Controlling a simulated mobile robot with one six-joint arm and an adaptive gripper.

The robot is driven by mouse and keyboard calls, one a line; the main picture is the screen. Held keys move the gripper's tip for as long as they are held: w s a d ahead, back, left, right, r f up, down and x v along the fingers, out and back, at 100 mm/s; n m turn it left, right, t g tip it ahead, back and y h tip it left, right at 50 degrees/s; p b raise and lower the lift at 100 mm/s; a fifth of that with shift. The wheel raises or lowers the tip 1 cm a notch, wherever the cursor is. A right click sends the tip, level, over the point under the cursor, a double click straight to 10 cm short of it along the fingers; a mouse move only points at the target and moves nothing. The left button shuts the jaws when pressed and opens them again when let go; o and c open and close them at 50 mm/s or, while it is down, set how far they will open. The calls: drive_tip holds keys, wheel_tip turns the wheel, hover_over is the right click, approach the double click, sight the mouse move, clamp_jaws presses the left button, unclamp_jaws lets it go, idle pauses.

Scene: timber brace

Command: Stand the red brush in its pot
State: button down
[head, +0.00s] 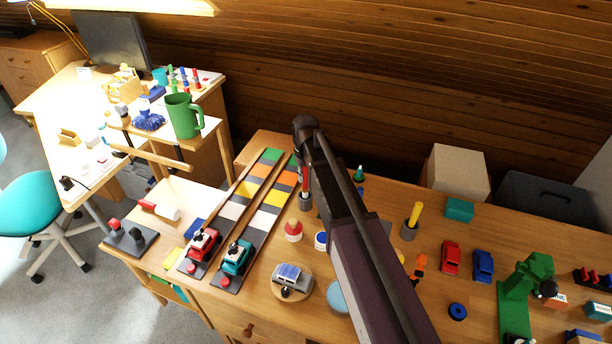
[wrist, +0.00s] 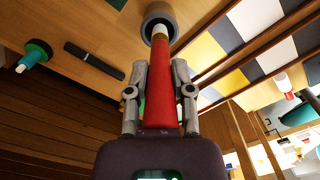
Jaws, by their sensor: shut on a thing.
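The red brush (wrist: 188,90) is between the two fingers of my gripper (wrist: 159,90) in the wrist view, and the gripper is shut on it. Its pale end meets the mouth of a round grey pot (wrist: 172,12); I cannot tell how deep it sits. In the head view the red brush (head: 305,177) stands about upright, with its lower end at the grey pot (head: 305,203) on the wooden table. My arm hides part of the gripper there.
Two tiled tracks (head: 234,207) with a red and a teal toy vehicle lie just left of the pot. A yellow brush (head: 414,213) stands in another grey pot (head: 408,232) to the right. A green-topped thing (head: 359,174) is behind.

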sight(306, 191)
drive_tip(key=shift+f+b, duration=1.65)
drive_tip(key=shift+f, duration=0.2)
drive_tip(key=shift+c, duration=2.1)
unclamp_jaws()
drive_tip(key=shift+r+p, duration=4.5)
drive_tip(key=s+d+m, duration=0.4)
drive_tip(key=s+d, duration=1.1)
drive_tip(key=s, duration=0.4)
drive_tip(key=shift+s+m, duration=0.3)
